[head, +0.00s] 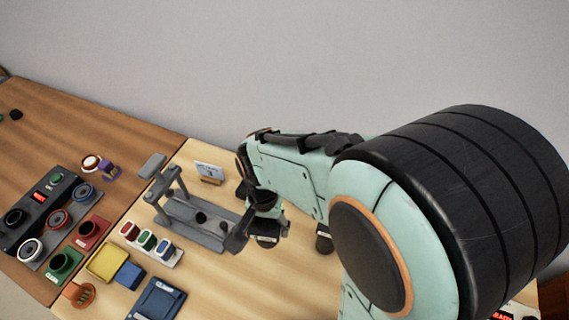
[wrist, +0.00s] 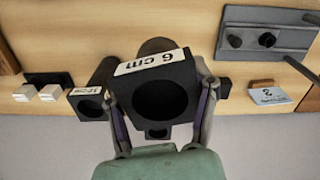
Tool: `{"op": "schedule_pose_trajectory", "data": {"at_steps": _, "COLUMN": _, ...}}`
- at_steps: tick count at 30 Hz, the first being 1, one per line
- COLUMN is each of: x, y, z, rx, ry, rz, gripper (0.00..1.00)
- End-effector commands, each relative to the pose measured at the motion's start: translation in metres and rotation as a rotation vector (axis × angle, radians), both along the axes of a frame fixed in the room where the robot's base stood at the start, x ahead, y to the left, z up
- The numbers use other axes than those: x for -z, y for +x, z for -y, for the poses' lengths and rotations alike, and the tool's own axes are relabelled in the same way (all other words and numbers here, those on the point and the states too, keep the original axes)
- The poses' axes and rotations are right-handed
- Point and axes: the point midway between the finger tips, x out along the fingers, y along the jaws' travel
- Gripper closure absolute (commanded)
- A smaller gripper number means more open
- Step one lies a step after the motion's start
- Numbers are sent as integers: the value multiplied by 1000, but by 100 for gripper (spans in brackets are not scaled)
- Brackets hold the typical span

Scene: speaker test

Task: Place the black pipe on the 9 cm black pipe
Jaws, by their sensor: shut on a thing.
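In the wrist view, my gripper (wrist: 162,92) has its two fingers on either side of a black square-bodied pipe (wrist: 178,70) with a round bore and a white "6 cm" label. The gripper is shut on this pipe. A second black pipe (wrist: 88,101) is just left of the held one; its label is partly covered and I cannot read it. Another small dark piece (wrist: 157,131) shows below the held pipe. No 9 cm label is legible. In the head view, my arm hides much of this area, and the pipes cannot be told apart there.
A grey stand (head: 205,222) with pegs is left of my arm, with a small white sign (head: 209,171) behind it. Several coloured blocks and bins, including a yellow one (head: 107,262), lie farther left. A black panel (head: 40,217) is on the darker table.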

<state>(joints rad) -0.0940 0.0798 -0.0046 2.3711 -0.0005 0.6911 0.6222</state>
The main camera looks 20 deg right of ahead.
Motion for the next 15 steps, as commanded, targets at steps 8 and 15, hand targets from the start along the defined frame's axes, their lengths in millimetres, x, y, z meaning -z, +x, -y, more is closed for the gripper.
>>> {"op": "schedule_pose_trajectory", "data": {"at_steps": 8, "x": -85, "y": -2, "z": 66, "rx": 131, "ry": -1, "rz": 11, "gripper": 77}}
{"op": "schedule_pose_trajectory", "data": {"at_steps": 15, "x": -104, "y": 1, "z": 98, "rx": 252, "ry": -1, "rz": 1, "gripper": 77}}
